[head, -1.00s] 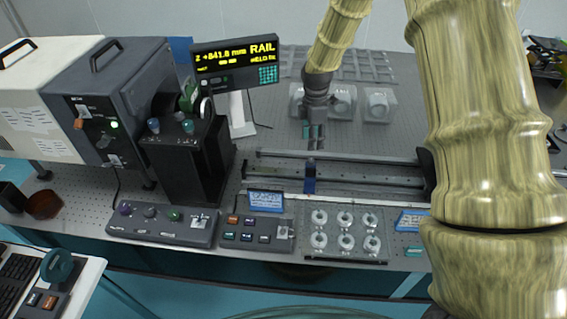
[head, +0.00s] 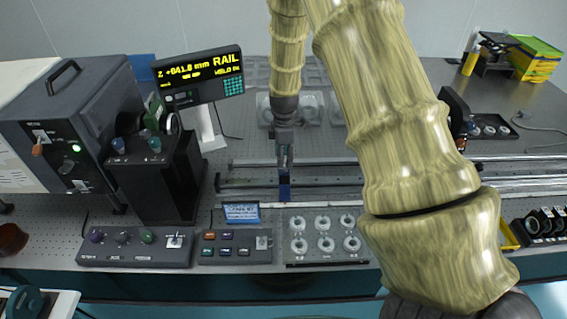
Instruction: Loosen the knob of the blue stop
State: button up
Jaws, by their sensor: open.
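The blue stop (head: 284,187) sits on the long rail (head: 330,180) in the middle of the head view. It is a small upright blue block, and its knob is too small or hidden to make out. My gripper (head: 285,163) points down just above the stop, with its fingers open. The fingertips overlap the top of the stop in the picture, and I cannot tell whether they touch it. My arm covers part of the rail to the right of the stop.
A RAIL display (head: 198,75) stands back left, beside a black optical unit (head: 157,178). Control boxes (head: 135,247) and a tray of round mounts (head: 325,238) line the front edge. Clear mounts stand behind my gripper. Perforated table beyond the rail at right is mostly free.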

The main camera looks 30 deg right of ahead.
aim_at(284, 169)
jog(key=shift+f+p, duration=0.6)
jog(key=shift+f, duration=1.65)
grip_shut()
